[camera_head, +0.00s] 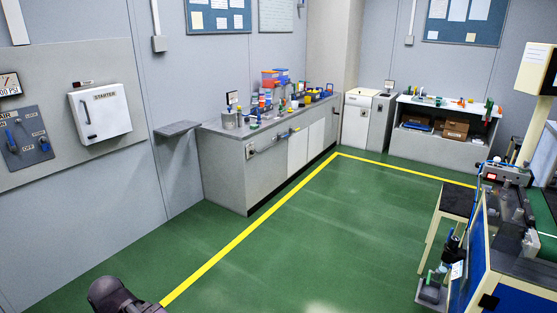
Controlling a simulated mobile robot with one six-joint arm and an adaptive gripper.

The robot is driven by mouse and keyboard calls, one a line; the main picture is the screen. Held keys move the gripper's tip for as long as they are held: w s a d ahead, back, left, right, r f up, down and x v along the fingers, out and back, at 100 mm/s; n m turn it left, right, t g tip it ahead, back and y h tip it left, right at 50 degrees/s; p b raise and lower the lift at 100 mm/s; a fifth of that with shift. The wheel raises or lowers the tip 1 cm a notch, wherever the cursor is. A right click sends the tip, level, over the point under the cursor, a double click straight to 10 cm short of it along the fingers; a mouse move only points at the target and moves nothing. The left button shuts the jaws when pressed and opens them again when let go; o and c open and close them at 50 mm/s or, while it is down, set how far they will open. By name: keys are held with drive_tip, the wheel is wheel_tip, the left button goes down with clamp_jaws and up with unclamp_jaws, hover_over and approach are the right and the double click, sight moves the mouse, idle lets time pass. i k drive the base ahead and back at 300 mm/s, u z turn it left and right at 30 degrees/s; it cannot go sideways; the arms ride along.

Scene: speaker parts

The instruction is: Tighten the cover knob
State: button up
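I cannot pick out a cover knob for sure at this distance. A white box marked STARTER (101,113) hangs on the left wall, with its front closed and a dark handle (85,115) on its left side. A dark panel with blue handles (27,138) is on the wall to its left. A dark rounded part of my own arm (118,296) shows at the bottom edge, well below the box and apart from it. My gripper's fingers are not in view.
A workstation (485,250) fills the right edge. The green floor (320,230) between is clear, crossed by a yellow line (250,228).

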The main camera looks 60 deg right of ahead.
sight(491, 214)
drive_tip(key=z, duration=0.2)
drive_tip(key=k, duration=0.15)
drive_tip(key=z, duration=3.2)
drive_tip(key=i, duration=0.6)
